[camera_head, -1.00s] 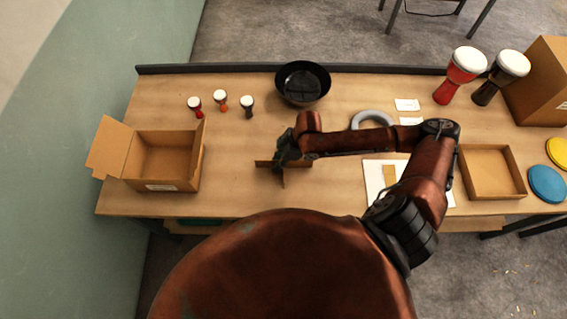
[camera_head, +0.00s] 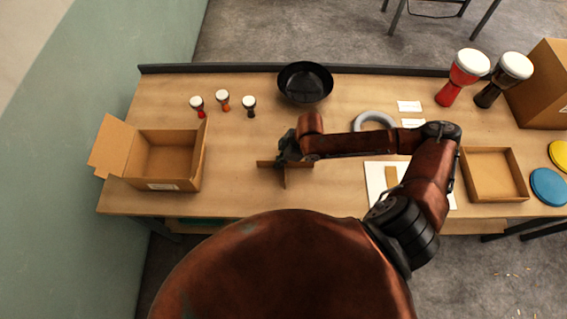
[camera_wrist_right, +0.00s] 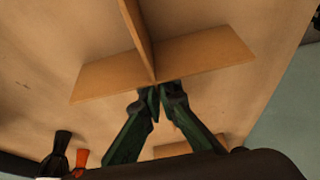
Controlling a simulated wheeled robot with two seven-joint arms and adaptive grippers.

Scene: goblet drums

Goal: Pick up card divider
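The card divider (camera_head: 299,173) is a brown, cross-shaped piece of card standing on or just above the table, left of the table's middle. It also shows large in the right wrist view (camera_wrist_right: 205,58), with three wings spreading from the centre. My right gripper (camera_head: 284,158) is over the divider. In the wrist view its two dark fingers (camera_wrist_right: 157,95) come together at the cross's centre and look closed on the near wing, which they mostly hide. I cannot tell whether the divider's bottom edge touches the table. My left gripper is not in view.
An open cardboard box (camera_head: 163,160) stands to the left. Several small goblet drums (camera_head: 222,100) and a black bowl (camera_head: 305,84) are behind. A grey ring (camera_head: 374,118), a shallow cardboard tray (camera_head: 493,176) and two larger drums (camera_head: 468,68) are to the right. Bare table surrounds the divider.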

